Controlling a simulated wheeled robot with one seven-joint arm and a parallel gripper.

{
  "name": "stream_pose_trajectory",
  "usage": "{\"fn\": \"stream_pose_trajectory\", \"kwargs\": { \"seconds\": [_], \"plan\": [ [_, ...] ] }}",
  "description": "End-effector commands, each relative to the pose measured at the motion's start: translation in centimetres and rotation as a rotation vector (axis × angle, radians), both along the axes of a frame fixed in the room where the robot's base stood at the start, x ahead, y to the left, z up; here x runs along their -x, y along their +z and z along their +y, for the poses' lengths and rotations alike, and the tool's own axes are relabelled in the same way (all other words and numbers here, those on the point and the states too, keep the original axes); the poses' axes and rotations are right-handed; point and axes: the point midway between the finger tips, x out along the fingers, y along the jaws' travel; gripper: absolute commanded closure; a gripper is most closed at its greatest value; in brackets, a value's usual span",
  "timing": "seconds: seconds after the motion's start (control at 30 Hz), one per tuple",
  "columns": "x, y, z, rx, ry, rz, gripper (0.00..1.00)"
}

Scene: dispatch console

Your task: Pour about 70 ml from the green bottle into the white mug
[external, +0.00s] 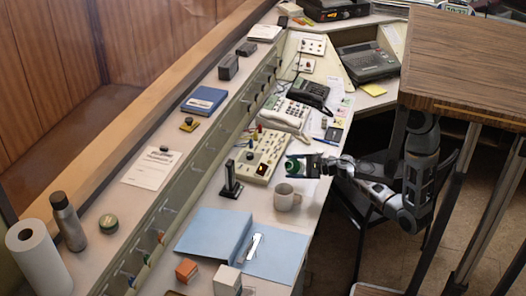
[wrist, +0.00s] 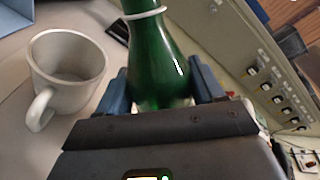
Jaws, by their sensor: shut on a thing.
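The green bottle (wrist: 160,60) is between the fingers of my gripper (wrist: 165,88) in the wrist view, and the gripper is shut on it. A pale ring circles its neck; its top end is outside that view. In the external view only a small green part of the bottle (external: 291,164) shows at my gripper (external: 300,165). The white mug (external: 287,197) stands upright on the console just in front of the gripper. In the wrist view the mug (wrist: 68,70) is left of the bottle and apart from it, handle towards me. Its inside looks empty.
A blue folder (external: 215,231) lies left of the mug, with a black stand (external: 231,180) behind it. A button panel (external: 258,158) and white telephone (external: 284,115) lie beyond the gripper.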

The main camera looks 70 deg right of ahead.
Motion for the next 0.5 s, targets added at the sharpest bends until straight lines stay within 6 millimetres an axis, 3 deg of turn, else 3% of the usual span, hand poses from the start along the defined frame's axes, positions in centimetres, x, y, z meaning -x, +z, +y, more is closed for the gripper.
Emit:
{"fn": "stream_pose_trajectory", "kwargs": {
  "seconds": [0.03, 0.2, 0.27, 0.5],
  "plan": [
    [0.0, -2.2, -0.1, 0.024, -0.001, 0.004, 0.68],
    [0.1, -4.3, -0.5, 0.118, -0.001, 0.01, 0.68],
    [0.1, -2.8, -0.7, 0.189, -0.001, 0.015, 0.68],
    [0.1, -3.2, -1.1, 0.339, -0.002, 0.029, 0.68]
  ]
}}
